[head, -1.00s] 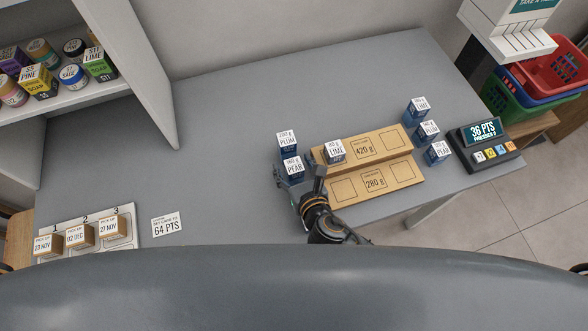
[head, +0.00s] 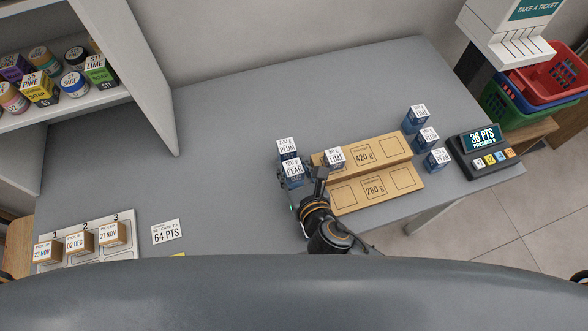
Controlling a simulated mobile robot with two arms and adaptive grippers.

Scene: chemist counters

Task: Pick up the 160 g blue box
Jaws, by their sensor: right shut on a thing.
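A blue box with a white PEAR label (head: 292,170) is in the head view, left of the wooden trays; its small weight print looks like 160 g. My right gripper (head: 301,183) is shut on this box, with fingers at its left and right sides. Any gap under the box is hard to tell. A blue PLUM box (head: 287,148) stands just behind it. My left gripper is not in view.
Two wooden trays marked 420 g (head: 388,147) and 280 g (head: 388,191) lie to the right; a LIME box (head: 334,158) is on the far one. Several blue boxes (head: 428,138) stand beyond, near a points display (head: 484,138). The counter's middle is clear.

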